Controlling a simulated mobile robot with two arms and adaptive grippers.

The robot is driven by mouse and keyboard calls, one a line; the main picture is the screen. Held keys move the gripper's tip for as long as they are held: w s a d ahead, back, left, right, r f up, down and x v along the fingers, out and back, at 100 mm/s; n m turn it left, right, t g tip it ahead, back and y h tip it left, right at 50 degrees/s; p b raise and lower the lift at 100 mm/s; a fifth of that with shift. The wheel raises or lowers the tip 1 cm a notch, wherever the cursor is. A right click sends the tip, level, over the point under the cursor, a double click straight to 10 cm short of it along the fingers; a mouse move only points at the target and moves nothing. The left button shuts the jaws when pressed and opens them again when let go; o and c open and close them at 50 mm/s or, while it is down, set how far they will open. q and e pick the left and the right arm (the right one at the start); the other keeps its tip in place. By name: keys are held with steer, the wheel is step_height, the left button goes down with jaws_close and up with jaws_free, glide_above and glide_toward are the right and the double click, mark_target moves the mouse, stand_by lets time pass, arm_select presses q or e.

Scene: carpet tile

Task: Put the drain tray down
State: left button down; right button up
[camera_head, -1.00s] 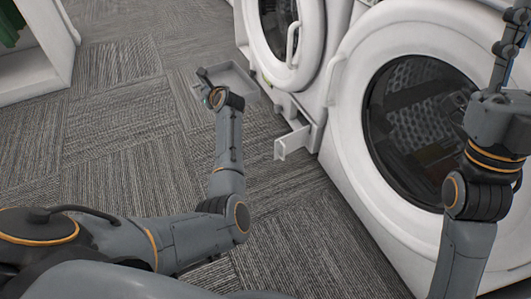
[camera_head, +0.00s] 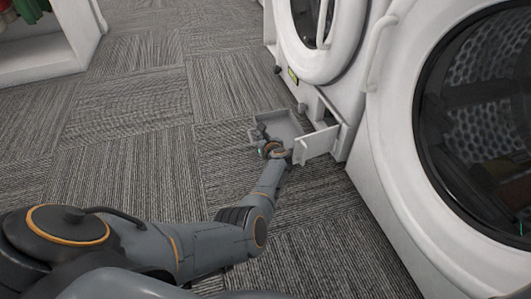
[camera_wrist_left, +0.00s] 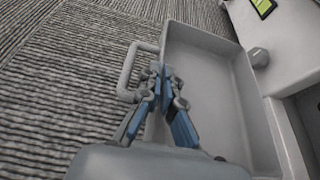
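The drain tray (camera_head: 285,124) is a shallow grey rectangular tray, low in front of the washing machine at the centre of the head view. In the left wrist view the drain tray (camera_wrist_left: 245,110) fills the right half, empty inside, with a loop handle (camera_wrist_left: 128,70) on its left side. My left gripper (camera_wrist_left: 163,72) is shut on the tray's left wall, its blue fingers on either side of the rim. In the head view my left gripper (camera_head: 268,150) is at the tray's near left side. I cannot tell whether the tray touches the carpet. My right gripper is out of view.
White washing machines (camera_head: 405,140) line the right side. An open white flap (camera_head: 316,146) juts from the machine's base, close to the tray. A small round knob (camera_wrist_left: 260,57) is beside the tray's far corner. Open carpet (camera_head: 130,125) lies left; a white shelf (camera_head: 50,55) stands back left.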

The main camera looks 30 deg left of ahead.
arm_select(q)
step_height(320, 180, down, 5)
steer(key=b, duration=0.3)
steer(key=shift+f+b, duration=0.1)
steer(key=shift+b, duration=0.2)
steer(key=c, duration=1.9)
jaws_free()
steer(key=o, duration=0.4)
